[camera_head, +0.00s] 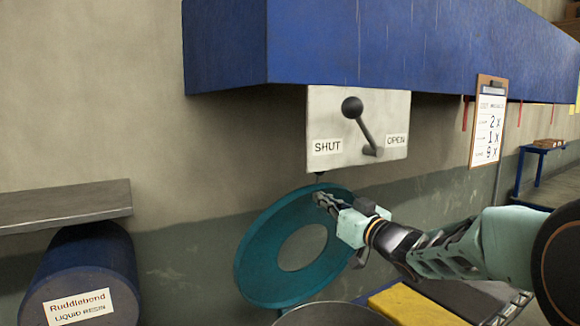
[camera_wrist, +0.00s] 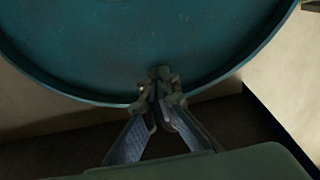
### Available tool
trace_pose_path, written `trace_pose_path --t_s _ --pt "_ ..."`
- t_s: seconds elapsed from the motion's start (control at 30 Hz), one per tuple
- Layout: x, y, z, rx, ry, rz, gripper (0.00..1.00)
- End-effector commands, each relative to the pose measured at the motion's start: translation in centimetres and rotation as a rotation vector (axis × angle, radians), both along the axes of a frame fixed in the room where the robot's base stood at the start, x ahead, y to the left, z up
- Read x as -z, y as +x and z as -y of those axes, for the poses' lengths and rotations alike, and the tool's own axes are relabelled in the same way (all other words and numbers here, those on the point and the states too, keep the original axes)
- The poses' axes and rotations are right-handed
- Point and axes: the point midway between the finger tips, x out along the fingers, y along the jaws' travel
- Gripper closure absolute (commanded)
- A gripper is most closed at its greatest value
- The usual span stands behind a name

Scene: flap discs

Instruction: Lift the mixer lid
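The mixer lid (camera_head: 262,250) is a teal disc with a large round hole. It stands steeply tilted above and behind the metal mixer drum (camera_head: 335,314), whose rim shows at the bottom edge of the head view. My gripper (camera_head: 322,200) is at the lid's upper right part. In the wrist view the teal lid (camera_wrist: 130,45) fills the top. My gripper's fingertips (camera_wrist: 160,90) are close together at its rim and look shut on it. The fingers hide the exact contact.
A lever (camera_head: 364,125) on a SHUT/OPEN plate leans between the labels, under a blue hopper (camera_head: 360,45). A blue resin drum (camera_head: 80,270) lies under a grey shelf (camera_head: 65,203) at left. A yellow block (camera_head: 415,308) is at lower right. A clipboard (camera_head: 488,125) hangs at right.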

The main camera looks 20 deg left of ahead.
Motion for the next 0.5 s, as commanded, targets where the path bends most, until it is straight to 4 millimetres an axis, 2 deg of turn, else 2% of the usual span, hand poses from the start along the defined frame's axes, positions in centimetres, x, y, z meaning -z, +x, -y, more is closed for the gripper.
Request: trace_pose_path --t_s 0.03,0.5 --pt "-1.1 0.6 -1.0 -0.003 -0.005 -0.005 1.0" --pt "-2.3 5.5 -7.2 -0.002 -0.069 -0.055 1.0"
